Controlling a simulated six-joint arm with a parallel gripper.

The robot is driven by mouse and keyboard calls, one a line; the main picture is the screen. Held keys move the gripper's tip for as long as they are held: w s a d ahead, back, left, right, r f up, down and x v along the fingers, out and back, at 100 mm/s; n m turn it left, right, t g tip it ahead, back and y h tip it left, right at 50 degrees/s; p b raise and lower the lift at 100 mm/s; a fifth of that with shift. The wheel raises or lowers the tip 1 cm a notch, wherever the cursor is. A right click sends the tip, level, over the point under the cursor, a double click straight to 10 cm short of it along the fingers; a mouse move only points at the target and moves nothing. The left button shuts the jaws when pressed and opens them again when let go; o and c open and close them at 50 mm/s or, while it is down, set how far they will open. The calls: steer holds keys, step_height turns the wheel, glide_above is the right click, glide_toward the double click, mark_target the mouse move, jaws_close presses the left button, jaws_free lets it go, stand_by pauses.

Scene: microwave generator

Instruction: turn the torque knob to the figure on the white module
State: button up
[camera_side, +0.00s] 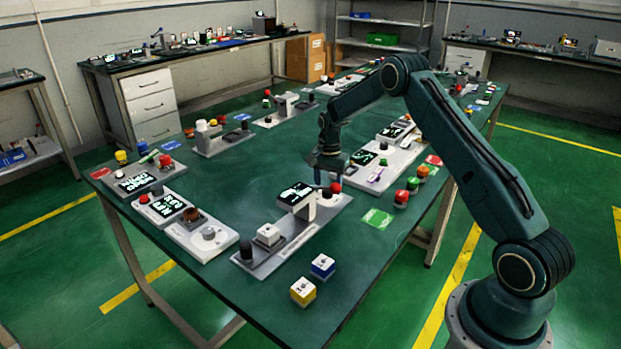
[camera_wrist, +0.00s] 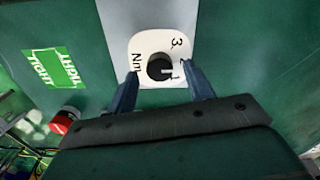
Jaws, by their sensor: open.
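The torque knob is a round black knob (camera_wrist: 160,69) with a pale pointer mark. It sits on a white dial plate (camera_wrist: 147,45) marked with a 3, partly visible figures and "Nm". My gripper (camera_wrist: 162,73) is open, with one finger on each side of the knob; contact cannot be told. In the side view my gripper (camera_side: 328,178) points down over the right end of a grey station (camera_side: 301,235) with a raised screen (camera_side: 295,193). A white module (camera_side: 268,234) sits at that station's left part; its figure is too small to read.
A blue-sided module (camera_side: 322,266) and a yellow-sided module (camera_side: 303,291) stand near the table's front edge. A green card (camera_side: 377,218) lies at right, also in the wrist view (camera_wrist: 54,68). A red button (camera_wrist: 65,120) is at lower left there. Other stations line the table.

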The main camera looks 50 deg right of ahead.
step_height(320, 180, up, 13)
stand_by(0.5)
steer(key=shift+f, duration=0.1)
steer(key=s+a+r+n+t, duration=0.3)
steer(key=s+a+r+n, duration=0.5)
steer(key=s+a+r, duration=0.75)
steer(key=s+a+n+t, duration=0.1)
steer(key=s+a+n, duration=0.3)
steer(key=s, duration=0.5)
steer(key=s+a+n+t, duration=0.1)
steer(key=s+a+n, duration=0.2)
steer(key=s, duration=0.6)
steer(key=shift+s+a+n+t, duration=0.3)
steer(key=shift+s+a+n, duration=0.1)
steer(key=shift+a, duration=0.4)
